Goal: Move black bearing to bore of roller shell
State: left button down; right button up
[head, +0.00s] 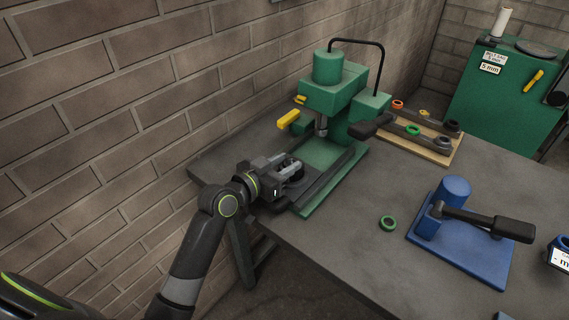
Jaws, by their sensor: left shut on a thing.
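My left gripper (292,166) is at the near left end of the green press's base. It is shut on a small dark thing, which I take to be the black bearing; the fingers hide most of it. A dark round piece (294,180) shows just under the fingers, low over the press base. I cannot tell whether this is the roller shell, and its bore is not visible. I cannot tell whether the held thing touches it. My right gripper is not in view.
The green press (327,90) with a yellow handle (289,119) rises just beyond the gripper. A wooden tray (437,157) of coloured and dark rings is behind right. A green ring (388,223) and a blue hand press (455,190) stand right. Brick wall (150,120) lies left.

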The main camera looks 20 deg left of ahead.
pick_arm(q)
jog(key=shift+f, duration=0.1)
jog(key=shift+f+b, duration=0.2)
jog(key=shift+b, duration=0.25)
jog(key=shift+r+p, duration=0.25)
jog(key=shift+p, duration=0.05)
jog(key=c, duration=0.9)
grip_release()
jog(key=shift+o, duration=0.4)
jog(key=o, duration=0.8)
jog(key=shift+r, duration=0.1)
